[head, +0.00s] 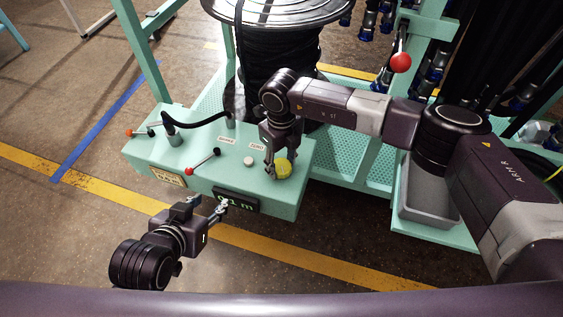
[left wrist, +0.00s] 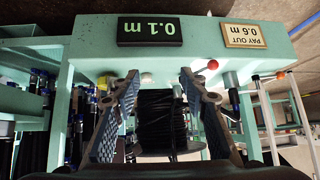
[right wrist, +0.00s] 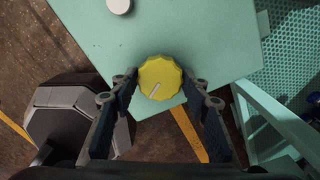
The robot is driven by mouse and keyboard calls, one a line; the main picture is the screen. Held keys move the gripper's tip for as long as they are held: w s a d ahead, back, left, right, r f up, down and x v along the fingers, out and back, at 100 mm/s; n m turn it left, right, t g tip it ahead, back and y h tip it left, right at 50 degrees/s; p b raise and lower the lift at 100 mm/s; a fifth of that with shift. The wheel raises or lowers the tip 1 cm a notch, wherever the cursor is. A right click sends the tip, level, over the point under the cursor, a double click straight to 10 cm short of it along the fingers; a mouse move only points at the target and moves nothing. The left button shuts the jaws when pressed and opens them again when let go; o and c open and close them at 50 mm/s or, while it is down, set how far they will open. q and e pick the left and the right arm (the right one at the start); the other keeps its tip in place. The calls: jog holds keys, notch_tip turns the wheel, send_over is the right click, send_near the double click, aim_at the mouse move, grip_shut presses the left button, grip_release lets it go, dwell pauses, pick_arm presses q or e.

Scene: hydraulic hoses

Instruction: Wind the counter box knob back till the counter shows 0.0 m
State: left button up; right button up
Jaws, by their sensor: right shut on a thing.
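The turquoise counter box (head: 215,165) has a yellow knob (head: 283,169) on its top at the right. My right gripper (head: 275,171) reaches down from above with a finger on each side of the knob and is shut on it. In the right wrist view the knob (right wrist: 160,78) sits between the fingertips, its white mark slanting. The counter display (head: 235,201) is on the box's front face. In the left wrist view, upside down, the display (left wrist: 149,31) reads 0.1 m in green. My left gripper (head: 208,203) is open and empty in front of the box, near the display.
A label reading PAY OUT 0.6 m (left wrist: 244,36) is on the box front. A red-tipped lever (head: 203,162) and a white button (head: 248,161) are on the top. A hose reel (head: 278,45) stands behind. A grey bin (head: 428,203) is at the right.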

aim_at(281, 165)
jog(key=shift+w+r+m, duration=0.1)
jog(key=shift+m, duration=0.3)
dwell(0.4)
jog(key=o, duration=1.1)
jog(key=shift+o, duration=0.2)
notch_tip(281, 165, up, 12)
